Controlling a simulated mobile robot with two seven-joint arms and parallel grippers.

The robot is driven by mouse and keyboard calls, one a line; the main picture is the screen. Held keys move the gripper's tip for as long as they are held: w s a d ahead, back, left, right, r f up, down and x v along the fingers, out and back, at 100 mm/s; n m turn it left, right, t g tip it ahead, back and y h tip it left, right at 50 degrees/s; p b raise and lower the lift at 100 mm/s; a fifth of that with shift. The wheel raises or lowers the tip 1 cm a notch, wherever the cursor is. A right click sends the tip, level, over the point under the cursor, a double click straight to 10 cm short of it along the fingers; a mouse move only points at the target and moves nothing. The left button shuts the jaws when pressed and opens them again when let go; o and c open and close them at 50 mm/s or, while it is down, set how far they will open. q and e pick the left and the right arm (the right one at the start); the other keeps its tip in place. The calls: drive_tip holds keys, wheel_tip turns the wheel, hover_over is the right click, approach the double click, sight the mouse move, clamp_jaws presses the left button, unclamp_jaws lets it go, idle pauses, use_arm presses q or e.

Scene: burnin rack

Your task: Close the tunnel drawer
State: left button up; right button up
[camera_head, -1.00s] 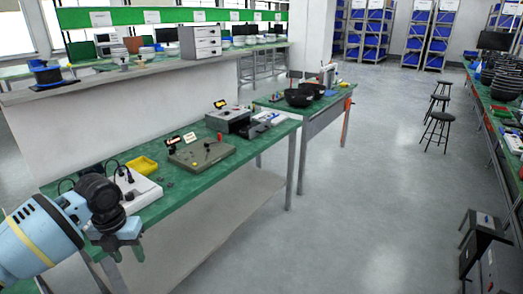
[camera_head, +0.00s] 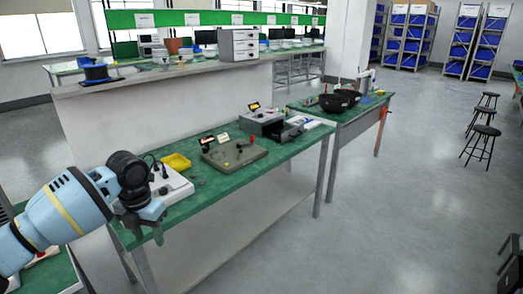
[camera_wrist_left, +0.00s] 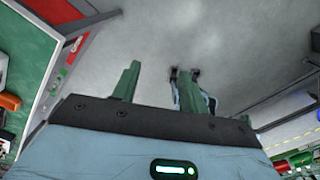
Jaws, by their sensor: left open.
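A grey box-shaped unit (camera_head: 262,122) stands on the far half of the green bench in the head view. A dark drawer (camera_head: 288,133) appears to stick out of its right side, pulled open; its details are small. My left gripper (camera_head: 150,230) is at the near left end of the bench, by its front edge, well away from the drawer. In the left wrist view its two green fingers (camera_wrist_left: 155,88) are apart with nothing between them. The drawer cannot be made out in the wrist view. My right gripper is not in view.
The green bench (camera_head: 212,188) also holds a white device (camera_head: 172,188), a yellow tray (camera_head: 176,162) and an olive board (camera_head: 234,152). A second bench with black bowls (camera_head: 334,102) stands beyond. Stools (camera_head: 482,143) stand at right. The floor (camera_head: 400,220) in front is clear.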

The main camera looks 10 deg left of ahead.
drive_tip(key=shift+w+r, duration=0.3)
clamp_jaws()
use_arm(q)
drive_tip(key=s+d+f+n+t+h, duration=0.2)
drive_tip(key=s+d+f+n, duration=0.45)
drive_tip(key=d+f, duration=0.4)
drive_tip(key=s+d+f+n+t+h, duration=0.2)
drive_tip(key=s+d+f+n, duration=0.45)
drive_tip(key=f, duration=0.65)
drive_tip(key=s+a+f+n+t+y, duration=0.1)
drive_tip(key=s+f+n+t, duration=0.1)
drive_tip(key=s+n, duration=0.8)
drive_tip(key=s+a+f+n+t+y+p, duration=0.1)
drive_tip(key=s+n+t, duration=0.1)
drive_tip(key=s+n, duration=0.9)
drive_tip(key=shift+s+a+f+t, duration=0.15)
drive_tip(key=shift+s+f+t, duration=0.15)
drive_tip(key=shift+s+f, duration=0.05)
drive_tip(key=shift+s+n, duration=0.15)
drive_tip(key=shift+n, duration=0.15)
drive_tip(key=shift+c, duration=0.8)
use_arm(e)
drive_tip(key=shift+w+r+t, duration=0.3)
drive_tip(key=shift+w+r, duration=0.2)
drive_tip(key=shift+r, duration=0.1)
